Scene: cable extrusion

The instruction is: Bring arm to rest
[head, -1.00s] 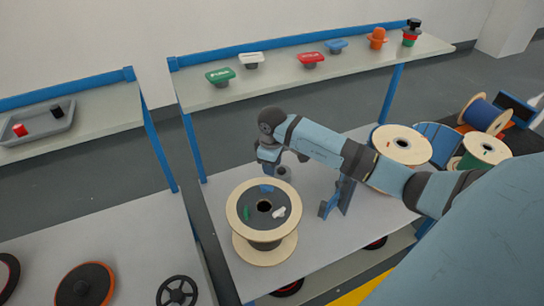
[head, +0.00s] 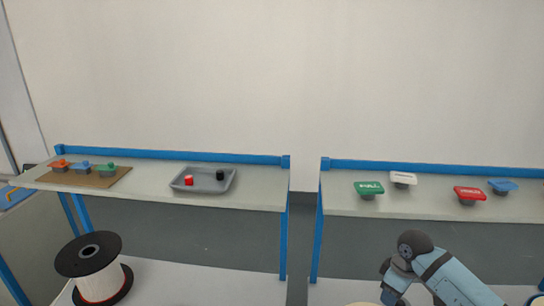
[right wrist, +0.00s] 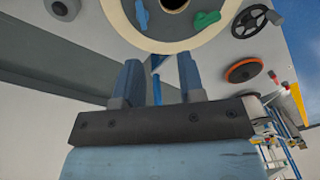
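My right arm (head: 455,280) enters the head view at the lower right, bent at a dark grey joint. Its fingertips are cut off or hidden there. In the right wrist view my right gripper (right wrist: 160,82) has its two blue-grey fingers apart, with nothing held between them. My left gripper is not in view.
A white-wound spool (head: 95,270) stands lower left. The wall above is bare.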

